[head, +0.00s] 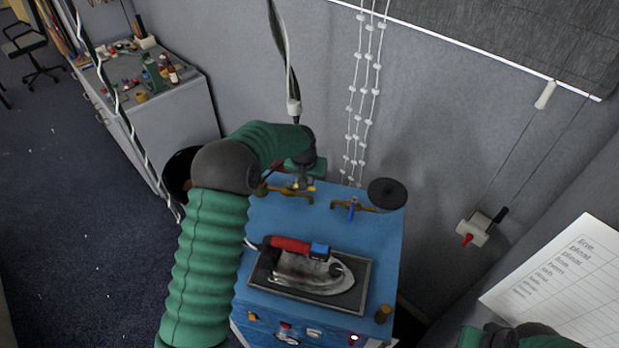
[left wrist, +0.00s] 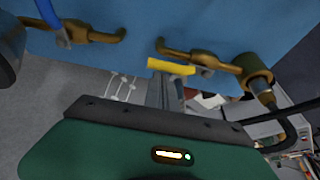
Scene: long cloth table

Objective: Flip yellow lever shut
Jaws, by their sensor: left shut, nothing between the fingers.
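The yellow lever (left wrist: 171,67) sits on a brass valve (left wrist: 222,68) at the blue cabinet's top. In the left wrist view it reaches left from the valve, roughly along the brass pipe. My left gripper (left wrist: 168,84) is shut and empty, its fingertips right at the lever; I cannot tell whether they touch. In the head view my left gripper (head: 302,184) is over the back left of the cabinet, and the lever is mostly hidden there. My right gripper is out of view; only part of my right arm shows at lower right.
A second valve with a blue lever (head: 351,208) stands to the right, beside a black disc (head: 387,193). An iron (head: 308,268) with a red handle rests on a dark plate (head: 345,303) on the blue cabinet (head: 385,238). Beaded cords (head: 362,110) hang behind.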

